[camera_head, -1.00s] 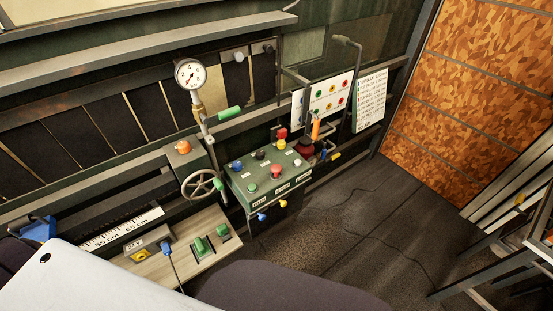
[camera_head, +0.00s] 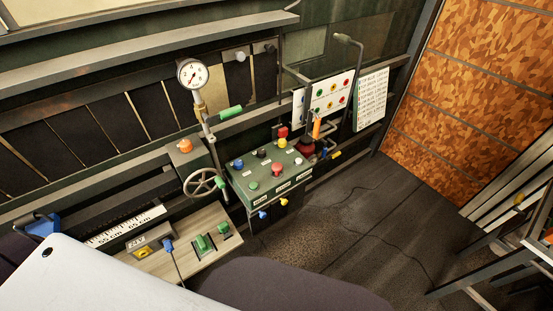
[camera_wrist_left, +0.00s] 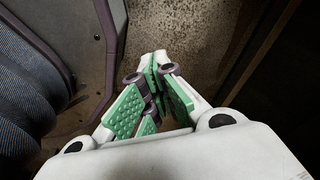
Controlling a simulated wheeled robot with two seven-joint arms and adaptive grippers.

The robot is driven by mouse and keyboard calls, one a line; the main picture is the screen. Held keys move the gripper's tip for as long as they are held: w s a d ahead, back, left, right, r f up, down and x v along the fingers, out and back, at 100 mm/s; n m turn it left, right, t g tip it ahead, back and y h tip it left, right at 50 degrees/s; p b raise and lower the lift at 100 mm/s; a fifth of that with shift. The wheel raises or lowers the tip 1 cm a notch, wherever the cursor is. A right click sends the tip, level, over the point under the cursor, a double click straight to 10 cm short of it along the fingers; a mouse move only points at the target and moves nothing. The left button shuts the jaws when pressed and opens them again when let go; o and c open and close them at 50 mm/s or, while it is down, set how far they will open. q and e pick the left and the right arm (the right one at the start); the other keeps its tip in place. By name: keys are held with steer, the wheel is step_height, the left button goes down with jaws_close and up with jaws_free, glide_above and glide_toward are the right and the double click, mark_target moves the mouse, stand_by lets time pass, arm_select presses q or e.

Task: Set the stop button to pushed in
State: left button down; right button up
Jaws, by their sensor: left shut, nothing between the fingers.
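A red mushroom-shaped button (camera_head: 277,168), which looks like the stop button, stands on the sloped top of a green control box (camera_head: 262,196) in the middle of the head view. Whether it is pushed in or raised cannot be told at this size. In the left wrist view, my left gripper (camera_wrist_left: 158,60) is shut and empty, its green-padded fingers together above dark floor. It touches no control there, and the button is out of that view. Neither gripper shows in the head view.
Blue, black, yellow, white and green knobs surround the red button. A handwheel (camera_head: 204,184), an orange button on a grey box (camera_head: 185,146) and a pressure gauge (camera_head: 192,74) stand left of it. A dark rounded seat (camera_head: 290,287) is in front. Open floor (camera_head: 350,215) lies right.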

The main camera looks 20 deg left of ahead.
arm_select(q)
steer(key=w+d+r+t+p, duration=0.1)
steer(key=w+d+r+p, duration=0.15)
steer(key=w+r, duration=1.25)
steer(key=w+d+r+m+t+h+p, duration=0.1)
steer(key=w+d+r, duration=0.1)
steer(key=r, duration=0.9)
steer(key=w+d+r+h, duration=0.1)
steer(key=w+d+r, duration=0.15)
steer(key=r, duration=0.85)
steer(key=w+d+r+m+t+p, duration=0.1)
steer(key=w+d+r, duration=0.15)
steer(key=r, duration=0.75)
steer(key=w+a+r+m+t+h, duration=0.2)
steer(key=w+a+r+m+h, duration=0.1)
steer(key=w+r, duration=1.2)
steer(key=shift+a+r+h, duration=0.15)
steer(key=shift+r+h, duration=0.2)
steer(key=shift+h, duration=0.15)
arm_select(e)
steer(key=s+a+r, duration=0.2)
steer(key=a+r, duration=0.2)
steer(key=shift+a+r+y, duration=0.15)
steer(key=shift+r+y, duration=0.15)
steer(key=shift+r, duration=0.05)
